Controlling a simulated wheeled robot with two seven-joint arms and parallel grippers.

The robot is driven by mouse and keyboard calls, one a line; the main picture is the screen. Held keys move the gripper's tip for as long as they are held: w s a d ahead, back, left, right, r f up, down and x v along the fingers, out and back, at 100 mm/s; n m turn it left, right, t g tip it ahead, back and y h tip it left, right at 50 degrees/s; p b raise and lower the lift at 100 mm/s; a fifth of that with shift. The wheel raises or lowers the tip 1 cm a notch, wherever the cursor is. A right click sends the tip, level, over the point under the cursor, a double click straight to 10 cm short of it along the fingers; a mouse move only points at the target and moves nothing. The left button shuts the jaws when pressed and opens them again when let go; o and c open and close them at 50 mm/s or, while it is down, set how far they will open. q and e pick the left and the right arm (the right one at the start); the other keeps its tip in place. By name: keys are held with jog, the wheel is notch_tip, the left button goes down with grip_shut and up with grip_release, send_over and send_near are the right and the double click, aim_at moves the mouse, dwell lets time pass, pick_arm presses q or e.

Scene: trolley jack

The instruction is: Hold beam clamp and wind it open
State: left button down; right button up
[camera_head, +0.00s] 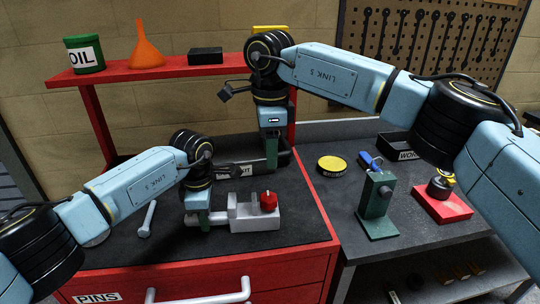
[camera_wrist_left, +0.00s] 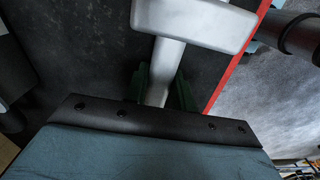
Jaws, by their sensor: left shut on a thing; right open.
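The beam clamp (camera_head: 256,219) is a pale grey body with a red knob (camera_head: 268,201) on its right end, on the black top of the red cabinet. My left gripper (camera_head: 205,221) is shut on the clamp's left end. In the left wrist view its green fingers (camera_wrist_left: 163,88) sit on both sides of a grey bar, part of the clamp (camera_wrist_left: 190,22). The knob is not visible in that view. My right gripper (camera_head: 271,158) is open, pointing down behind and above the clamp, apart from the knob. The gap between its fingers is hard to see.
A dark labelled tray (camera_head: 235,170) lies behind the clamp, close to my right gripper. A bolt-like grey piece (camera_head: 148,219) lies left. A green stand (camera_head: 377,205), yellow tin (camera_head: 332,166) and red block (camera_head: 441,204) are on the right bench. A red shelf (camera_head: 170,73) stands behind.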

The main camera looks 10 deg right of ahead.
pick_arm(q)
jog(key=shift+d+r, duration=0.1)
jog(key=c, duration=1.1)
grip_release()
